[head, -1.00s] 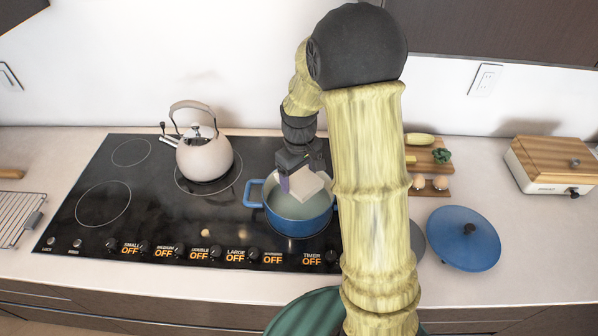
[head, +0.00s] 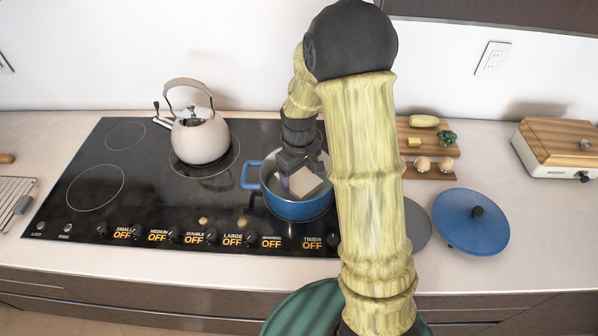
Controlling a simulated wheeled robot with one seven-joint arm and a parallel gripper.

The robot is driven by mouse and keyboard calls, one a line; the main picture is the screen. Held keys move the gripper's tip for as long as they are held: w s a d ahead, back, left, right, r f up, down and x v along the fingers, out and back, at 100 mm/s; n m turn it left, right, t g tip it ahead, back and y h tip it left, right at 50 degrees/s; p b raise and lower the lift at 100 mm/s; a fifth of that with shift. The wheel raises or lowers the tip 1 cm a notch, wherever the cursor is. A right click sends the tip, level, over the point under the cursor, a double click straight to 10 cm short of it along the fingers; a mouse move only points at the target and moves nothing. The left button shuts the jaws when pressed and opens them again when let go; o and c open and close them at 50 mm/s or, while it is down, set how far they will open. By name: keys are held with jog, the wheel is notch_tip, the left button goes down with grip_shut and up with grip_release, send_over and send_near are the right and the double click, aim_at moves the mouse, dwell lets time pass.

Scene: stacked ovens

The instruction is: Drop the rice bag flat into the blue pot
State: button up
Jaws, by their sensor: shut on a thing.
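The blue pot (head: 298,210) stands on the right side of the black cooktop, with its handle pointing left. It is uncovered. My gripper (head: 297,182) points down into the pot's mouth and is shut on the rice bag (head: 308,184), a pale, whitish block. The bag is low within the pot's opening and looks tilted. Whether it touches the pot's bottom cannot be told. My arm hides the pot's right side.
A cream kettle (head: 199,136) stands on the cooktop left of the pot. A blue lid (head: 470,222) lies on the counter at right. Behind it are a wooden board (head: 417,133) with food and a wood-topped box (head: 560,148). The cooktop's left part (head: 97,188) is clear.

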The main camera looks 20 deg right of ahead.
jog(key=shift+w+f, duration=0.1)
jog(key=shift+f, duration=0.25)
jog(key=o, duration=1.1)
jog(key=shift+s, duration=0.2)
jog(key=shift+c, duration=0.2)
jog(key=shift+w+r, duration=0.1)
jog(key=shift+r, duration=0.05)
jog(key=shift+r, duration=0.25)
notch_tip(320, 180, up, 17)
jog(key=shift+b, duration=0.35)
jog(key=shift+f, duration=0.15)
jog(key=s+f+m+t, duration=0.1)
jog(key=s+f+m, duration=0.1)
jog(key=s+f, duration=0.2)
jog(key=s+f+m+t, duration=0.1)
jog(key=s+f+m, duration=0.2)
jog(key=s, duration=0.7)
notch_tip(320, 180, down, 2)
jog(key=shift+f+t, duration=0.1)
jog(key=shift+t, duration=0.2)
